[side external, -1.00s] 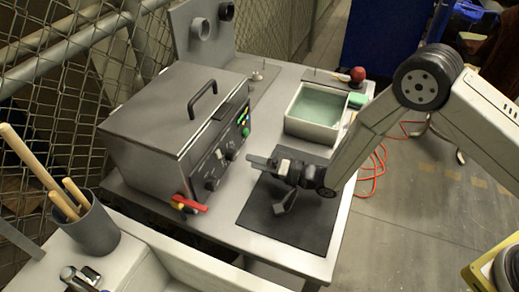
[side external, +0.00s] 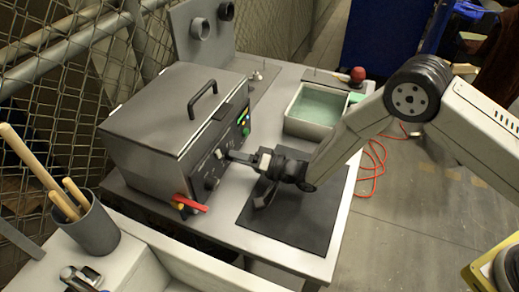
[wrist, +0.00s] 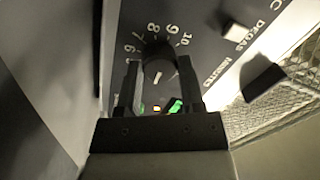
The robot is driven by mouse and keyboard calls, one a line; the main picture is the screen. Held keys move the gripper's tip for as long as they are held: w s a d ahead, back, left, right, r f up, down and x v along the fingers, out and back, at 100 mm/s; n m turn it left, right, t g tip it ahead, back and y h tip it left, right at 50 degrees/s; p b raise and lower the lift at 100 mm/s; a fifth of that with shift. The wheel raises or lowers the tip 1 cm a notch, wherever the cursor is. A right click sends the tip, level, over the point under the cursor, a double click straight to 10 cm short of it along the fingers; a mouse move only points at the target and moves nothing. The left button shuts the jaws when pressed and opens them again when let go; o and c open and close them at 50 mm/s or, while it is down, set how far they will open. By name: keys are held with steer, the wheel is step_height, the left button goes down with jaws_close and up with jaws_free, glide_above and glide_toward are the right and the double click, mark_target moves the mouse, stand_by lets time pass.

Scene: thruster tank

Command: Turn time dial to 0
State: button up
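The time dial (wrist: 159,66) is a dark round knob with a pale pointer mark. It sits on the dark panel with numbers such as 8, 9 and 10 around it and the word MINUTES beside it in the wrist view. The pale mark lies toward the lower part of the knob in the picture. My gripper (wrist: 158,63) has its fingers apart, one on either side of the dial; I cannot tell whether they touch it. In the side view my gripper (side external: 232,155) reaches the front panel of the grey tank (side external: 165,115) and hides part of it.
Another knob (side external: 210,182) and a red-handled valve (side external: 190,204) are lower on the tank front. Lit coloured buttons (side external: 244,125) are higher up. A basin of greenish liquid (side external: 312,110) stands behind my arm. A dark mat (side external: 300,228) lies bare in front.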

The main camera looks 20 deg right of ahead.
jaws_close()
steer(key=shift+n, duration=0.7)
steer(key=o, duration=0.6)
jaws_free()
steer(key=shift+d, duration=0.1)
